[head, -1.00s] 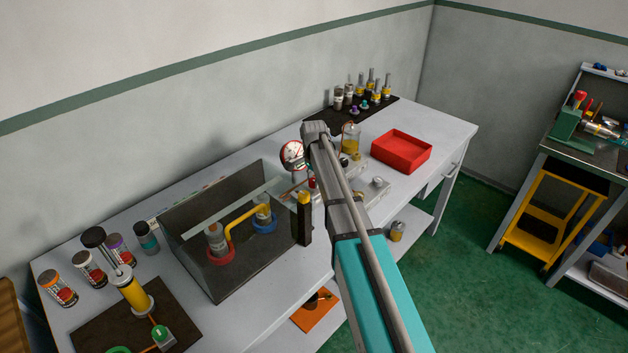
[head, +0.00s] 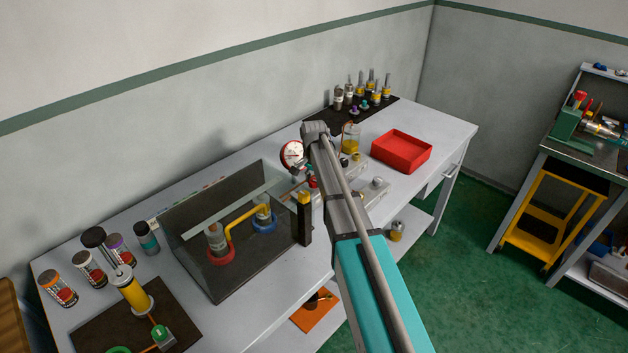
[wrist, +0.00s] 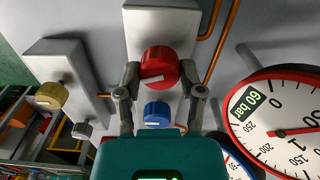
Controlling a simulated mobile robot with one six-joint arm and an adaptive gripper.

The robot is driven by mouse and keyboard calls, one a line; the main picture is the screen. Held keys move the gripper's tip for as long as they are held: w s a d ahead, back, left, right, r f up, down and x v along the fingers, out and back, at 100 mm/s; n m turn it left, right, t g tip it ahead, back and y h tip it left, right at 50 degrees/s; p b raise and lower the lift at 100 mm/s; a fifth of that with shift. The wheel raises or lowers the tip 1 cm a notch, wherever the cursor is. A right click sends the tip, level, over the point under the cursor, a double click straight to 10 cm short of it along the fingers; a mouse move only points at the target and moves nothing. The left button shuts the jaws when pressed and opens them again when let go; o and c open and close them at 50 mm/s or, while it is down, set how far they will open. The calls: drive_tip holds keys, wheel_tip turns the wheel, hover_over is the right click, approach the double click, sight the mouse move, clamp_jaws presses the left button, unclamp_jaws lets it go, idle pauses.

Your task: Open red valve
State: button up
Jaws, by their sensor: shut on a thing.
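The red valve (wrist: 159,66) is a round red knob with a white label, on a light grey block (wrist: 158,20) in the wrist view. My gripper (wrist: 163,80) has one finger at each side of the knob and is shut on it. The label on the knob sits slightly tilted. In the head view my arm's end covers most of the valve; a bit of red (head: 313,182) shows beside it. A large red-rimmed gauge (wrist: 285,118) stands to the right in the wrist view, with a "60 bar" mark; it also shows in the head view (head: 292,154).
A blue knob (wrist: 157,113) lies just below the red one in the wrist view. A yellow knob (wrist: 51,95) and a grey knob (wrist: 82,129) are on a block at left. Copper pipes (wrist: 225,40) run close by. A clear-walled box (head: 225,235) and a red tray (head: 402,150) flank the arm.

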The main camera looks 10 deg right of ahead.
drive_tip(key=n, duration=0.6)
drive_tip(key=shift+n, duration=0.3)
drive_tip(key=n, duration=0.6)
drive_tip(key=shift+n, duration=0.3)
drive_tip(key=o, duration=1.2)
drive_tip(key=shift+c, duration=0.2)
drive_tip(key=shift+m, duration=0.5)
